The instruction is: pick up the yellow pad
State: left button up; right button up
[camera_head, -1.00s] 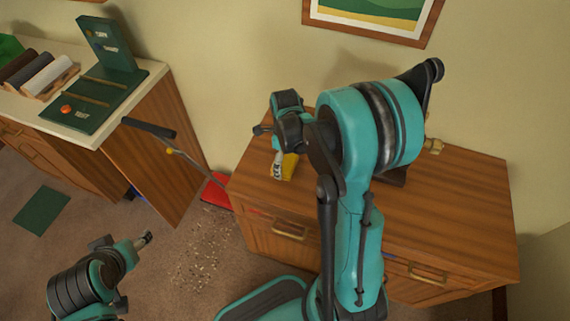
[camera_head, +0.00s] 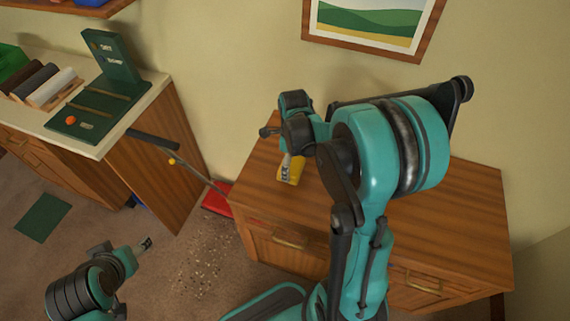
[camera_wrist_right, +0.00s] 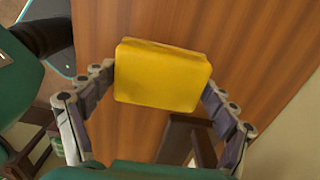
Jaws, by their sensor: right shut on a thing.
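The yellow pad (camera_head: 294,171) shows at the left end of the wooden cabinet top, partly hidden by my right gripper. In the right wrist view the pad (camera_wrist_right: 162,80) is a plain yellow block between the two grey fingers of my right gripper (camera_wrist_right: 160,77). One finger is against each side, and the gripper is shut on it. In the head view my right gripper (camera_head: 287,165) is over the cabinet's left part. I cannot tell whether the pad touches the top. My left gripper (camera_head: 146,243) is at the lower left above the floor, away from the pad; its jaws are too small to read.
The wooden cabinet top (camera_head: 455,215) is bare to the right. A red object (camera_head: 217,197) is on the floor at its left. A left counter holds a green stand (camera_head: 100,100) and rolls (camera_head: 50,86). A dark-handled stick (camera_head: 155,140) leans between. A framed picture (camera_head: 370,25) hangs behind.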

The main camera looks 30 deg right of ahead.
jog(key=s+d+r+p, duration=0.2)
jog(key=s+d+r, duration=0.3)
jog(key=s+d, duration=0.1)
jog(key=shift+s+r+p, duration=0.3)
jog(key=shift+s+p, duration=0.1)
jog(key=shift+s, duration=0.25)
